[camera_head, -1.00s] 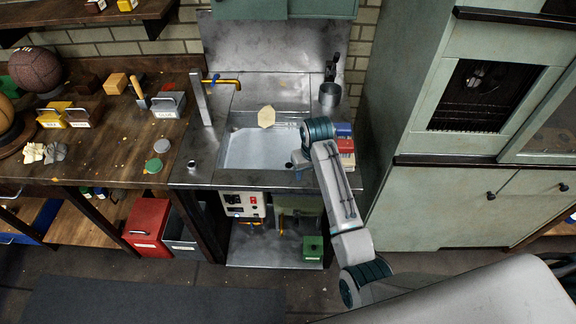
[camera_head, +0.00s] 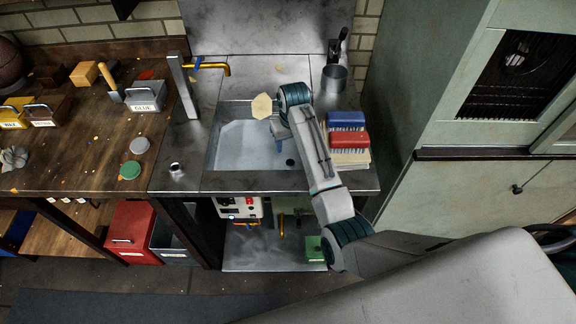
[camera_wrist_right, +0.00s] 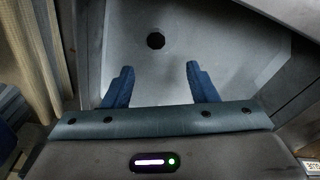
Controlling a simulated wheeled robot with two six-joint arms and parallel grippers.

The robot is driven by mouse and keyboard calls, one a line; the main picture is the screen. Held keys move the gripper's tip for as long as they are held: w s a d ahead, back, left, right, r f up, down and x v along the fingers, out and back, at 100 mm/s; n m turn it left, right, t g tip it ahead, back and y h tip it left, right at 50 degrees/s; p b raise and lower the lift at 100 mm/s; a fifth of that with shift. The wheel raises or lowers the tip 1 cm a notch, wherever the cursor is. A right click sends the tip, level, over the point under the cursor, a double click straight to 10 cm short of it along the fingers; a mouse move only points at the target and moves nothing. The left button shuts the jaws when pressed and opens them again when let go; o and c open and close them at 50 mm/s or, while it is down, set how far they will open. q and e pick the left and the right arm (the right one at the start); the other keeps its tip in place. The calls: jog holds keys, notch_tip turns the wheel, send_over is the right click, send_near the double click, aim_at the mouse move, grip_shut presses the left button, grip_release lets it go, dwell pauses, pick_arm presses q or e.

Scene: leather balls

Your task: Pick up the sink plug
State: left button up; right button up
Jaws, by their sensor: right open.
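A dark round spot (camera_head: 290,162) shows on the floor of the steel sink (camera_head: 240,146). It also shows in the right wrist view (camera_wrist_right: 156,40); I cannot tell whether it is the sink plug or the open drain. A small dark, pale-rimmed round piece (camera_head: 177,171) on the counter left of the sink could also be the plug. My right gripper (camera_head: 280,143) points down over the sink, left of and behind the dark spot. In the right wrist view its blue fingers (camera_wrist_right: 158,80) are apart and empty, short of the spot. My left gripper is out of view.
Blue and red brush-like blocks (camera_head: 348,140) stand right of the sink. A pale flat piece (camera_head: 261,106) is at its back edge. The wooden bench (camera_head: 70,150) holds boxes.

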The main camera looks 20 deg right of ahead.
jog(key=p, duration=0.1)
send_over(290, 162)
jog(key=f, duration=0.4)
jog(key=shift+s+a+f, duration=0.2)
jog(key=shift+s, duration=0.15)
jog(key=shift+w+f, duration=0.1)
jog(key=shift+f, duration=0.5)
jog(key=shift+d+f+p, duration=0.1)
jog(key=shift+f+p, duration=0.25)
jog(key=shift+p, duration=0.05)
jog(key=f, duration=0.1)
jog(key=f+p, duration=0.1)
jog(key=f, duration=0.1)
jog(key=shift+w+d+f, duration=0.15)
jog(key=shift+w, duration=0.05)
jog(key=shift+f, duration=0.55)
jog(key=c, duration=1)
notch_tip(290, 162, up, 9)
jog(key=b, duration=0.2)
jog(key=shift+r, duration=0.15)
